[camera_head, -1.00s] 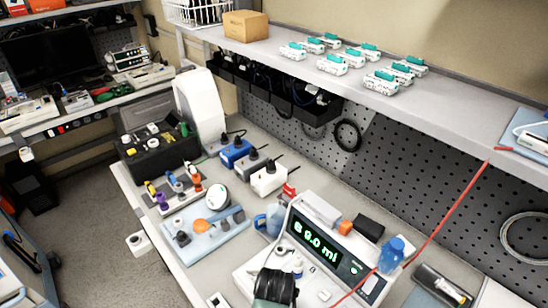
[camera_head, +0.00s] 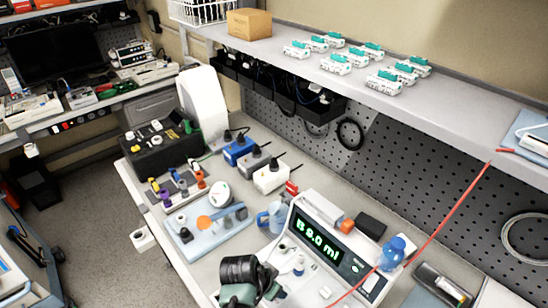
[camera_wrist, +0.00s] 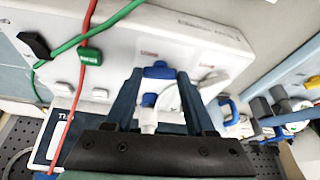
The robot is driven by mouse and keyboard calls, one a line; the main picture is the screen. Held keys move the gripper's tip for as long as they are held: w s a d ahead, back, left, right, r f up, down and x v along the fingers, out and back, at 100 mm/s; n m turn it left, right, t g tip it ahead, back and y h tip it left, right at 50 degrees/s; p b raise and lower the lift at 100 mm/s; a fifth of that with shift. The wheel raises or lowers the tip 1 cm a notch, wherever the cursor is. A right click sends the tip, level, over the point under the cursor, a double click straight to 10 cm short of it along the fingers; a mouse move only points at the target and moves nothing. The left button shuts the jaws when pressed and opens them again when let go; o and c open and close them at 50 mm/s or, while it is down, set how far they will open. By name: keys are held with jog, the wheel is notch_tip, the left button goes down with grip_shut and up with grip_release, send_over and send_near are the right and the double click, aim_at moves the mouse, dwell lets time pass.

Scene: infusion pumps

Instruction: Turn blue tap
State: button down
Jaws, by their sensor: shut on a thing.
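In the wrist view the blue tap (camera_wrist: 158,70) has a short blue handle and stands out from a white panel with small red labels. My gripper (camera_wrist: 160,76) has one dark finger on each side of the handle and is shut on it. A white fitting with a blue band (camera_wrist: 149,105) lies between the fingers, nearer the palm. In the head view the white pump (camera_head: 368,283) has a lit green display (camera_head: 317,245) ending in "ml". My dark wrist is in front of the pump's lower left part, and the fingertips are not clear there.
A red line (camera_head: 440,218) runs from the shelf (camera_head: 455,118) down across the pump. A blue bottle (camera_head: 393,251) is at the pump's right. A light blue board (camera_head: 208,236) with fittings is on the left. Red (camera_wrist: 68,115) and green (camera_wrist: 113,20) lines cross the wrist view.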

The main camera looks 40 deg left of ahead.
jog(key=shift+a+m+h, duration=0.1)
jog(key=shift+m+h, duration=0.2)
jog(key=shift+m, duration=0.4)
jog(key=shift+c, duration=1.2)
grip_release()
jog(key=b+v, duration=0.2)
jog(key=v, duration=1.1)
jog(key=shift+w, duration=0.1)
